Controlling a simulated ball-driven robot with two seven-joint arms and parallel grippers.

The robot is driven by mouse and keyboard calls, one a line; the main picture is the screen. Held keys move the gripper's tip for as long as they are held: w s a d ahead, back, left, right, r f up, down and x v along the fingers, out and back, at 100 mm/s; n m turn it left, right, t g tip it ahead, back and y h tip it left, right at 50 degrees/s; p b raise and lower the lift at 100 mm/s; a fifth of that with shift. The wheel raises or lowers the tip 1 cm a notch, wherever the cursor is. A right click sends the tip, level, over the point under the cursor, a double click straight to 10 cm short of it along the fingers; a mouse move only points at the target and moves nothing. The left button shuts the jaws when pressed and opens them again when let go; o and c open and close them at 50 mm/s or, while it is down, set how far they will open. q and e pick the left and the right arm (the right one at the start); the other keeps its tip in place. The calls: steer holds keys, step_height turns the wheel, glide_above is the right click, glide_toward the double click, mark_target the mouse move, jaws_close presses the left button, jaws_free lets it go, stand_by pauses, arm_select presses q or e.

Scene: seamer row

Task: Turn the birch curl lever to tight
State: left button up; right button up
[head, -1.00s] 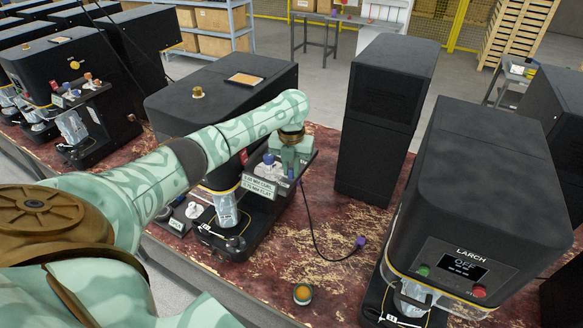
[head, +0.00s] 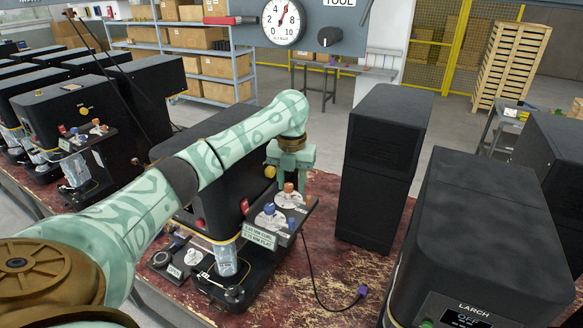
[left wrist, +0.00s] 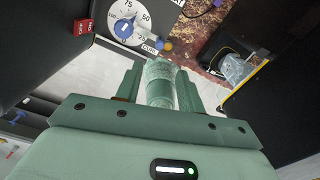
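A black seamer (head: 215,150) stands under my left arm; its name is not visible, so I cannot confirm it is birch. Its side shelf carries two white dials, a near one (head: 270,219) with a blue knob and a far one (head: 291,199) with an orange knob. My left gripper (head: 291,170) is just above the far dial, fingers apart and pointing down. In the left wrist view, a numbered dial (left wrist: 128,20) and a CURL label (left wrist: 151,46) lie beyond the open fingers (left wrist: 160,85). A pale green cylinder shows between them. My right gripper is out of view.
A sign (head: 258,236) on the shelf front gives curl and flat sizes. A clear can (head: 227,258) stands under the seamer head. A tall black cabinet (head: 385,140) and the LARCH machine (head: 480,235) stand to the right. A purple-ended cable (head: 362,291) lies on the bench.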

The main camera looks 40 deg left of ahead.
arm_select(q)
steer(key=shift+r, duration=1.75)
steer(key=shift+f, duration=0.1)
